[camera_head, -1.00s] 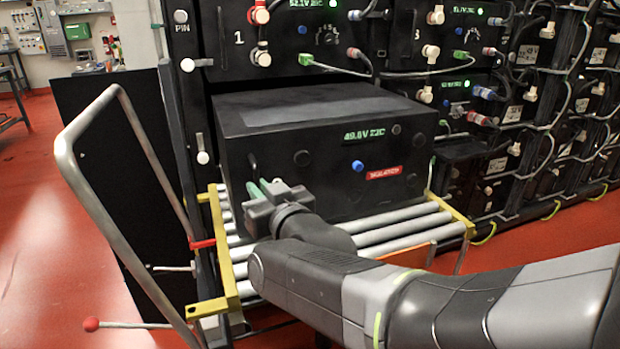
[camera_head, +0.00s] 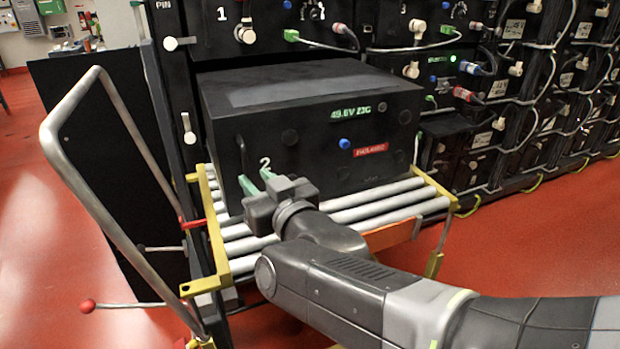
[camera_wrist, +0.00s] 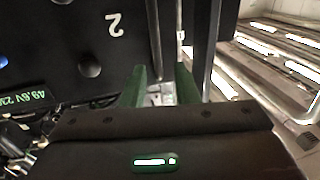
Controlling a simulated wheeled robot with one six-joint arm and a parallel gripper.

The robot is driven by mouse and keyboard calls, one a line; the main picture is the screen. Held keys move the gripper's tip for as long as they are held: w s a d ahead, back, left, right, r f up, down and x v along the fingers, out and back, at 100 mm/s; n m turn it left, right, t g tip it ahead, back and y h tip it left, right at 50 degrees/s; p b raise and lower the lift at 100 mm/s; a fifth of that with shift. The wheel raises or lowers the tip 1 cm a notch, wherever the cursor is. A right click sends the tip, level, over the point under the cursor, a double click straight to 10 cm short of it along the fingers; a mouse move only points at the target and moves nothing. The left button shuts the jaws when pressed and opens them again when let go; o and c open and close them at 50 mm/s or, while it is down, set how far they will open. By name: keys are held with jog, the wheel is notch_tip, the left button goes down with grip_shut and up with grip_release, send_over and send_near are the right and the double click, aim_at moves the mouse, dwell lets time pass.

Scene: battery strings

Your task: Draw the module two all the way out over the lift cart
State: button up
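Module two (camera_head: 310,150) is a black box with a "2", a green readout, a blue knob and a red label. It rests on the rollers (camera_head: 380,213) of the lift cart and sticks well out from the rack; its rear end is hidden. Its dark handle (camera_head: 241,155) is at the left of its front face. My gripper (camera_head: 257,180) is just in front of the handle's lower end, its green fingers apart. In the wrist view my gripper (camera_wrist: 162,85) shows a gap between the fingers, with the handle bar (camera_wrist: 153,40) at their tips. I see no grip on it.
The cart has yellow side rails (camera_head: 215,225), a grey push handle (camera_head: 60,130) on the left and a red-knobbed lever (camera_head: 87,306). The rack (camera_head: 400,25) with other modules and cables stands behind and to the right. Red floor (camera_head: 530,240) is clear at the right.

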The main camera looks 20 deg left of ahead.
jog(key=p+v, duration=0.4)
jog(key=v, duration=0.4)
jog(key=shift+s+d, duration=0.15)
jog(key=shift+d, duration=0.05)
